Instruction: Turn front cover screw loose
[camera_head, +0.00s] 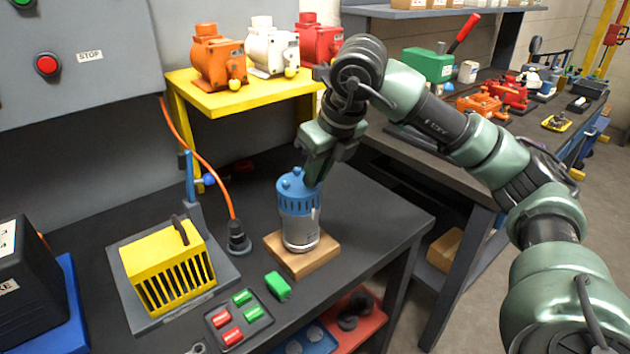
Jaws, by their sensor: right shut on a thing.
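A motor (301,229) with a silver body and a blue top cover (296,197) stands upright on a wooden block (285,257) on the dark bench. My right gripper (317,180) reaches down from above and meets the right side of the blue cover. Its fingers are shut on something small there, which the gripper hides. I cannot make out the front cover screw clearly. My left gripper is out of view.
A yellow slotted box (168,269) and a black socket with an orange cable (238,239) stand left of the motor. A green block (278,286) and a tray of red and green pieces (239,329) lie in front. A yellow shelf (215,103) holds orange, white and red motors behind.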

